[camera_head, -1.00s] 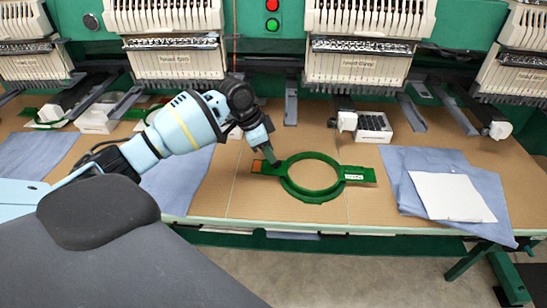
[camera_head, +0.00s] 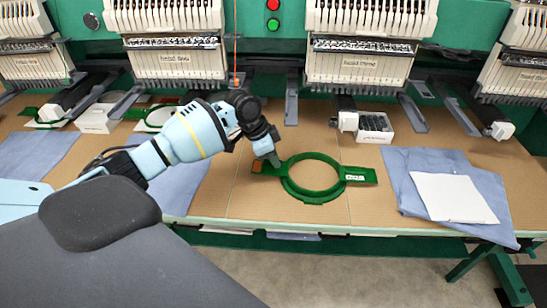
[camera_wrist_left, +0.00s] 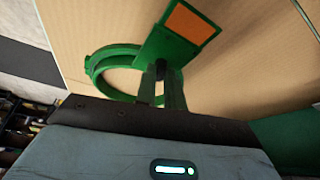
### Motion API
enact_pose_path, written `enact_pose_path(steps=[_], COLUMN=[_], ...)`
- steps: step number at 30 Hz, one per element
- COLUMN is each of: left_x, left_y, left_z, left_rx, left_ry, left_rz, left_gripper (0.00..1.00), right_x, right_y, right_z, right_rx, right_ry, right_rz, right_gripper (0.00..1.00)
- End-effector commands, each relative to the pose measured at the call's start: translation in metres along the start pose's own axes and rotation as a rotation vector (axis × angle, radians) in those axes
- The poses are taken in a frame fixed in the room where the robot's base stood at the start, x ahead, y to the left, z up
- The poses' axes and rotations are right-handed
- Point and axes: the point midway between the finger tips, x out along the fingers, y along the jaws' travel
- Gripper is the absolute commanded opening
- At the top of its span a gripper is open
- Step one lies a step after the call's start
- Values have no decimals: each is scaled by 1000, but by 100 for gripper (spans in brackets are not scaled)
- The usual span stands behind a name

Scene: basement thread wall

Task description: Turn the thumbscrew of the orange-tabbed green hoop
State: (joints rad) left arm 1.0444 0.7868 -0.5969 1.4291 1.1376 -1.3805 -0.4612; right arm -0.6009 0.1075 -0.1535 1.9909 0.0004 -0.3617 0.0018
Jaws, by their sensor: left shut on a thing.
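The green hoop (camera_head: 313,199) lies flat on the tan table, with a green arm on each side. Its left arm carries the orange tab (camera_head: 257,167), and its right arm has a small white label. The wrist view shows the hoop ring (camera_wrist_left: 94,68) at left and the orange tab (camera_wrist_left: 190,22) above the fingers. My left gripper (camera_head: 275,162) reaches down to where the tabbed arm meets the ring. In the wrist view its fingers (camera_wrist_left: 160,82) are closed around the small dark thumbscrew (camera_wrist_left: 159,68), which they mostly hide. My right gripper is not in view.
A blue cloth with a white sheet (camera_head: 452,197) lies right of the hoop. More blue cloth (camera_head: 190,185) lies under my left arm. Embroidery machine heads (camera_head: 360,45) and a white box (camera_head: 375,128) stand behind. Bare table surrounds the hoop.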

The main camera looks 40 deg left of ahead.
Motion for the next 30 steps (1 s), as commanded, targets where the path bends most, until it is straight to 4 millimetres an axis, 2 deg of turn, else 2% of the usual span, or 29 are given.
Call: enact_pose_path(steps=[5,18,29,30], left_x=[0,1,1,1], left_y=[0,-3,-3,-3], left_z=[0,0,0,0], left_rx=[31,274,292,292], left_ry=[0,0,-1,-1], left_rz=[14,116,123,123], left_gripper=[0,0,0,13], right_x=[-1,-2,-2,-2], right_y=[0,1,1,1], right_z=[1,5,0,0], right_rx=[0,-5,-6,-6], right_ry=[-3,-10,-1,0], right_rz=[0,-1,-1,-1], right_gripper=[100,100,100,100])
